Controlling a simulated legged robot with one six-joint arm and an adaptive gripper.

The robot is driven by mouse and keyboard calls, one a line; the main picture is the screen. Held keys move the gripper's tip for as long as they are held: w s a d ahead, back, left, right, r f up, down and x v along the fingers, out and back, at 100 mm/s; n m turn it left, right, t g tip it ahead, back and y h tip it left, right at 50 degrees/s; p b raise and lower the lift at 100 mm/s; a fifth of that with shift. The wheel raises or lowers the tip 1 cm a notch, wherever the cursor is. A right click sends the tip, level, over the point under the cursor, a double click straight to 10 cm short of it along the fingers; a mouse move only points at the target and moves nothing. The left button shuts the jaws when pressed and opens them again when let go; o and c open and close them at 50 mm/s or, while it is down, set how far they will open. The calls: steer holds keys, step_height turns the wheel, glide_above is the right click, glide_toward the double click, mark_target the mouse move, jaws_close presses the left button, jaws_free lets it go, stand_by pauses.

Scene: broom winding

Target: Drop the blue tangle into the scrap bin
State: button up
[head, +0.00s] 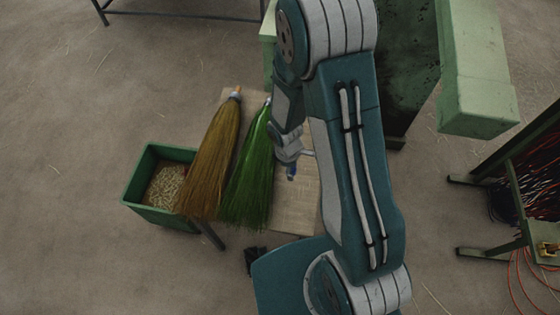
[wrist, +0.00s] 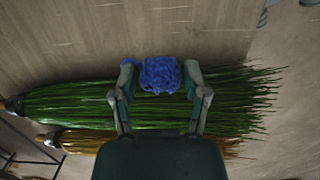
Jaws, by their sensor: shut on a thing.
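The blue tangle (wrist: 160,75) is a crumpled blue bundle between the two fingers of my gripper (wrist: 160,83) in the wrist view. My gripper is shut on it and holds it over the wooden board, beside the green broom head. In the head view my gripper (head: 291,168) points down to the right of the green broom, with a small bit of blue at its tip. The scrap bin (head: 133,188) is a green open box at the left, with pale shavings and a bit of red inside. It stands apart from my gripper, beyond both brooms.
A brown broom head (head: 212,150) and a green broom head (head: 250,170) lie on the wooden board (head: 305,205), between my gripper and the bin. The brown bristles reach the bin's right side. A green machine (head: 480,70) and a wire rack (head: 535,185) stand at right.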

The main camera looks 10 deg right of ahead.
steer(key=w+f, duration=0.7)
steer(key=shift+a, duration=0.35)
steer(key=shift+w+f, duration=0.15)
steer(key=shift+f, duration=1.4)
steer(key=o, duration=0.8)
steer(key=shift+c, duration=0.2)
